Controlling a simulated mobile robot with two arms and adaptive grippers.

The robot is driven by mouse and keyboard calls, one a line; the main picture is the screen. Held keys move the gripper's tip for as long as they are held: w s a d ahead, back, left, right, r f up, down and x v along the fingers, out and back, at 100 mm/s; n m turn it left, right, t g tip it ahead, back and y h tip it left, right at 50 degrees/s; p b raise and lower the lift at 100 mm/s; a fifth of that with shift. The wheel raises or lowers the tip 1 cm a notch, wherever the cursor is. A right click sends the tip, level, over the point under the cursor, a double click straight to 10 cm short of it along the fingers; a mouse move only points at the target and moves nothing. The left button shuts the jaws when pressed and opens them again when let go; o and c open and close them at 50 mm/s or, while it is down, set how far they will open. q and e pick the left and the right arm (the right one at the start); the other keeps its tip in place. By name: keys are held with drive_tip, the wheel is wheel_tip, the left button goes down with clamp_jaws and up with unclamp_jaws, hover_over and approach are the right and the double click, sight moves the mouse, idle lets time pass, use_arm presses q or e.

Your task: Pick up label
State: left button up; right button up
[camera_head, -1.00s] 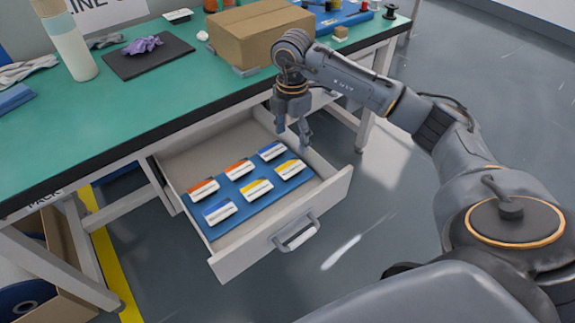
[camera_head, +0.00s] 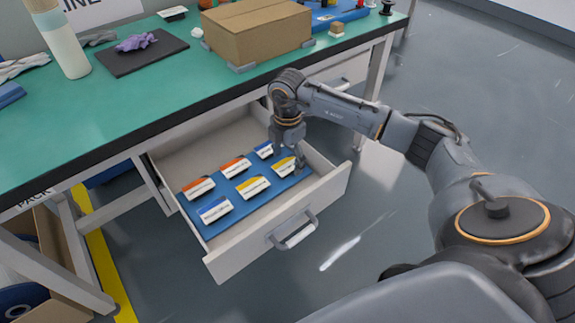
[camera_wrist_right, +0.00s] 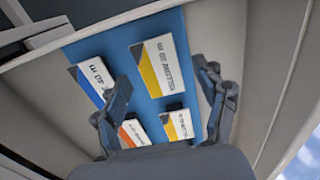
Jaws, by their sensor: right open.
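Several small white labels with coloured bands lie in rows on a blue mat (camera_head: 240,215) in the open drawer. They include orange labels (camera_head: 198,188), blue labels (camera_head: 215,208) and yellow labels (camera_head: 252,187). My right gripper (camera_head: 288,155) is open, pointing down over the right end of the mat, close to the right-hand yellow label (camera_head: 283,167) and partly covering the right-hand blue label (camera_head: 264,149). In the right wrist view the open fingers (camera_wrist_right: 168,98) stand apart, with a yellow label (camera_wrist_right: 155,66) ahead between them and a blue label (camera_wrist_right: 88,80) at left. My left gripper is out of view.
The drawer (camera_head: 280,226) is pulled out below the green workbench (camera_head: 120,105), its walls close around the mat. A cardboard box (camera_head: 257,32), a dark pad with a purple glove (camera_head: 136,42) and a white bottle (camera_head: 60,40) stand on the bench.

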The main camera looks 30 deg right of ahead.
drive_tip(key=shift+f, duration=0.25)
idle(0.4)
drive_tip(key=c, duration=0.8)
